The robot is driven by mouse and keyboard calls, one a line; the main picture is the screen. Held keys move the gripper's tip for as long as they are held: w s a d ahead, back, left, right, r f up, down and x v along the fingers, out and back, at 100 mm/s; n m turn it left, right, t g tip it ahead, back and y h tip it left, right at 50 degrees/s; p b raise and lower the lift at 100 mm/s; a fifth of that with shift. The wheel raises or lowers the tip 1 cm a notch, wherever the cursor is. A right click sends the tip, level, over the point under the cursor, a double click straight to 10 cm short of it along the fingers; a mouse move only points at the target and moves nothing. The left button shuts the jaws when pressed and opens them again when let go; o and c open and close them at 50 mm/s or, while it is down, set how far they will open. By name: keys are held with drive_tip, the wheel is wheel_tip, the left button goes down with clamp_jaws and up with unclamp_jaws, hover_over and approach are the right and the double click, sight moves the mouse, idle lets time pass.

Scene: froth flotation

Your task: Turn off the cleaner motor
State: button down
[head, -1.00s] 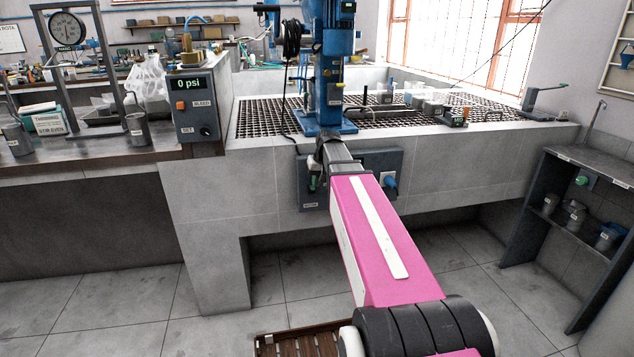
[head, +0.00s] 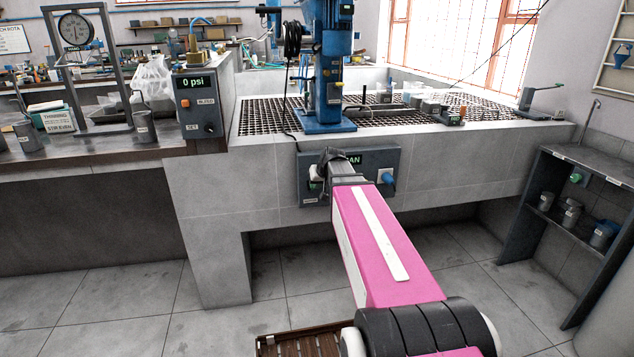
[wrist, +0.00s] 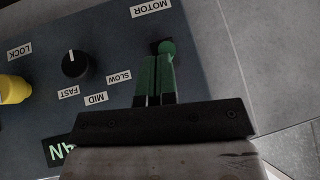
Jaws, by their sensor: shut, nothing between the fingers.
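The cleaner's control panel (head: 372,164) is a dark box on the front wall of the concrete tank, with the letters "AN" showing. The switch's position is partly hidden by the fingers.
A wooden slatted platform (head: 300,342) lies on the floor.

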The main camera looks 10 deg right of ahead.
drive_tip(key=shift+s+f+t, duration=0.1)
drive_tip(key=shift+f+t, duration=0.3)
drive_tip(key=shift+r, duration=0.15)
drive_tip(key=shift+r, duration=0.65)
drive_tip(key=shift+s, duration=0.15)
